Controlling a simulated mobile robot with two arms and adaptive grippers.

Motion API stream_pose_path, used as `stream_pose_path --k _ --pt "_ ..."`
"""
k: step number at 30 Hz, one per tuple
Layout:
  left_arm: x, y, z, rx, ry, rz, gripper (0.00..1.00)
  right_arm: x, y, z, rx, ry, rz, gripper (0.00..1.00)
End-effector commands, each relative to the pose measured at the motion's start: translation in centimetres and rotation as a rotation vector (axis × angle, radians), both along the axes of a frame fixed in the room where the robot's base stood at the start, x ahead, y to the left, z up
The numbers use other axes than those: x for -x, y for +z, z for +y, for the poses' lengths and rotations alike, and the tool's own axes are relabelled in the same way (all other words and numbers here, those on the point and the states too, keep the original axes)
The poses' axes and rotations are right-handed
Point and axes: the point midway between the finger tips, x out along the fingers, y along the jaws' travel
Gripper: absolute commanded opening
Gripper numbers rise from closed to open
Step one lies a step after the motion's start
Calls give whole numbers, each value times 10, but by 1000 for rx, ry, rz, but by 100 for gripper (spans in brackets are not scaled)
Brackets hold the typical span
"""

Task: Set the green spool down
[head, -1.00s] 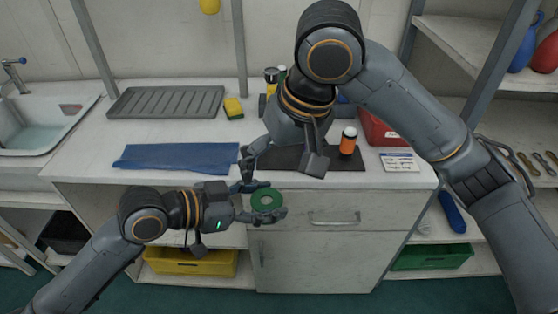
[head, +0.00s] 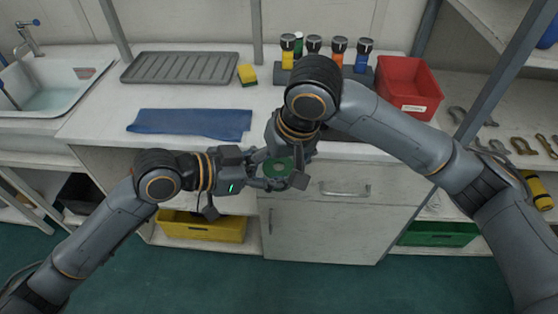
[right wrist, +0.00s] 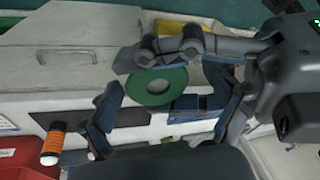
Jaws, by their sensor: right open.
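The green spool (head: 278,168) is a flat ring with a round hole, held in front of the counter above the drawer. My left gripper (head: 270,170) is shut on it from the left. In the right wrist view the spool (right wrist: 157,86) shows with the left gripper's fingers beside its upper edge. My right gripper (right wrist: 165,106) is open, with one finger on each side of the spool and visible gaps to it. In the head view the right wrist and hand hide part of the spool and of the fingers.
An orange bottle (right wrist: 53,143) shows in the right wrist view.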

Motion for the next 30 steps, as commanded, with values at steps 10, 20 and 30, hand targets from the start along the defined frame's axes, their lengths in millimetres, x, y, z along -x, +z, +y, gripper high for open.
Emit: stream_pose_path --k 10,20,30 --pt "0 0 0 1 0 0 24 0 0 0 0 0 0 48" --pt "0 1 0 2 -1 -1 83 1 1 1 -3 2 1 20" --pt "1 1 3 0 1 0 83 0 1 0 -1 0 0 20"
